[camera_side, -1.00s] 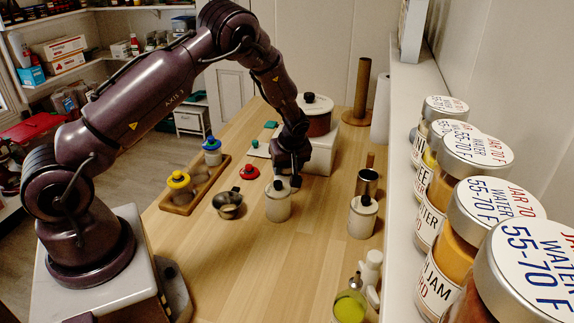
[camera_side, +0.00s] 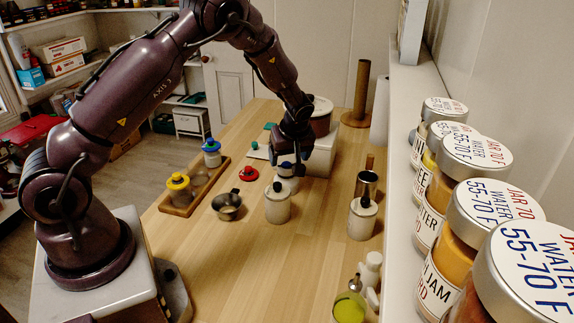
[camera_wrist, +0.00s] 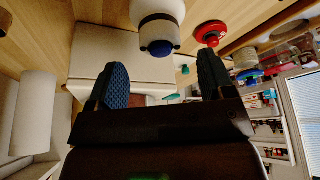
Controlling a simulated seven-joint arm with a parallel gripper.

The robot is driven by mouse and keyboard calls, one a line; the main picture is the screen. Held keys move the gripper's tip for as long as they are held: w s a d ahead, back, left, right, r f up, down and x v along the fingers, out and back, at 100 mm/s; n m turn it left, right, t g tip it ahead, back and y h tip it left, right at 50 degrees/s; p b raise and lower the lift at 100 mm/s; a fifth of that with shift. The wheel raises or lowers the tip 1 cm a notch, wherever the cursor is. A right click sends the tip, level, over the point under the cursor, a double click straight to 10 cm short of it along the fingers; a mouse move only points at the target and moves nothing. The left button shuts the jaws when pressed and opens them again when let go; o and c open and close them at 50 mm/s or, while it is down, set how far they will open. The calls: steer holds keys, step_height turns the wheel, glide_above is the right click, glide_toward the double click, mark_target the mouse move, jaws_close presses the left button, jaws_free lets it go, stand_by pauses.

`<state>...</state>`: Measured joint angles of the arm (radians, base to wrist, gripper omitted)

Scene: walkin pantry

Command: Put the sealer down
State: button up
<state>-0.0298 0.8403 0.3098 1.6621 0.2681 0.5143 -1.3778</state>
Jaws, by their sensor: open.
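A white, rounded thing with a dark band and a blue knob, which looks to be the sealer, stands on the wooden counter below my gripper (camera_side: 290,152). Its blue knob (camera_side: 286,166) shows just under the fingers, and its lower part is partly hidden behind a white canister (camera_side: 278,205). In the wrist view the sealer (camera_wrist: 158,22) is just beyond my two spread fingers (camera_wrist: 162,75), with clear space between it and them. My gripper is open and holds nothing.
A red-knobbed lid (camera_side: 249,174) and a metal cup (camera_side: 228,205) lie to the left. A wooden tray (camera_side: 181,210) holds jars. A white box (camera_side: 322,158) with a pot stands close behind right. Another canister (camera_side: 362,218) is at right.

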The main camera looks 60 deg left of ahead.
steer(key=s+d+r+m+t+h, duration=0.1)
steer(key=s+d+r+m, duration=0.2)
steer(key=r, duration=0.5)
steer(key=s+d+r+m+h, duration=0.1)
steer(key=s+d+r, duration=0.1)
steer(key=d+r, duration=0.45)
steer(key=s+d+r+m+t+h, duration=0.1)
steer(key=s+d+r+m, duration=0.1)
steer(key=s, duration=0.4)
steer(key=s+d+r+m+t, duration=0.1)
steer(key=s+d+r+m, duration=0.2)
steer(key=s+r+m, duration=0.2)
steer(key=s+d+r+m+t+h, duration=0.1)
steer(key=s+d+r+m, duration=0.2)
steer(key=s, duration=0.5)
steer(key=shift+s+d+r+m+t+h, duration=0.15)
steer(key=shift+s+r+m+t+h, duration=0.2)
steer(key=shift+m, duration=0.55)
